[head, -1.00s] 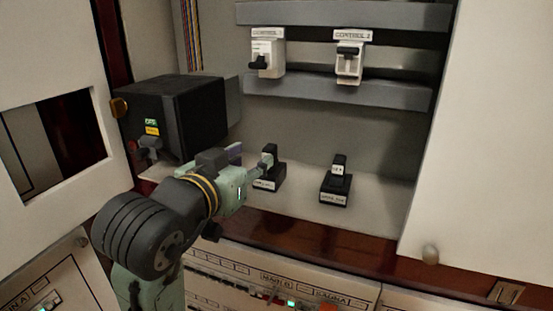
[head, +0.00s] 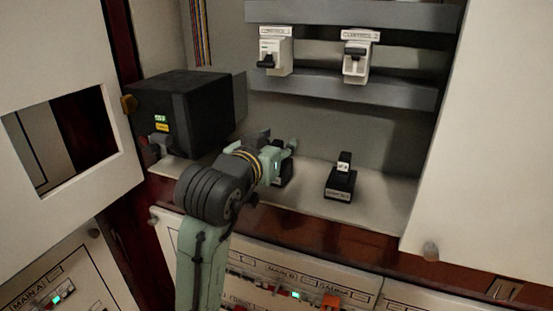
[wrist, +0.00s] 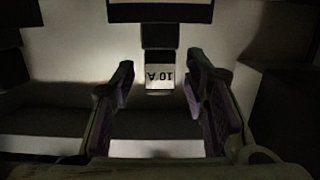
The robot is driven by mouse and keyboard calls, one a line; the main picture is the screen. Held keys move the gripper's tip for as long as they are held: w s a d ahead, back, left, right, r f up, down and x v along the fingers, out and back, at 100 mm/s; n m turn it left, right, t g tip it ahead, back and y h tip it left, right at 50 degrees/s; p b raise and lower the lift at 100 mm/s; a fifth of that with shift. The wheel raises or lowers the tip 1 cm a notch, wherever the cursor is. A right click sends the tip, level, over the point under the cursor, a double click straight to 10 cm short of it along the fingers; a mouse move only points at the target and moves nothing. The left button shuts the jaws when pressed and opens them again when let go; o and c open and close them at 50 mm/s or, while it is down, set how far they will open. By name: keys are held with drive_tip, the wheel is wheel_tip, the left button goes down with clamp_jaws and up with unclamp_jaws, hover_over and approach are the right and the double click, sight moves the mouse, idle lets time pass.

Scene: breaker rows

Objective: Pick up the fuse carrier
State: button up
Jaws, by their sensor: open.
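The fuse carrier (wrist: 160,64) is a small dark block with a pale label reading 10 A, upside down in the wrist view. It rises from a black holder (wrist: 160,12). My gripper (wrist: 160,80) is open, with one finger on each side of the label end and visible gaps on both sides. In the head view my gripper (head: 283,152) is in front of the left holder (head: 287,177) on the cabinet shelf and hides the carrier there. A similar black holder with a pale-labelled carrier (head: 343,162) stands to the right.
A black box (head: 185,115) stands left of my arm. Breakers labelled CONTROL 1 (head: 274,58) and CONTROL 2 (head: 356,64) are above, on grey rails. An open door (head: 70,140) is at the left. Bare shelf (head: 385,205) lies right of the second holder.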

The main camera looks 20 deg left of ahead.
clamp_jaws()
idle(0.3)
drive_tip(key=shift+r, duration=0.1)
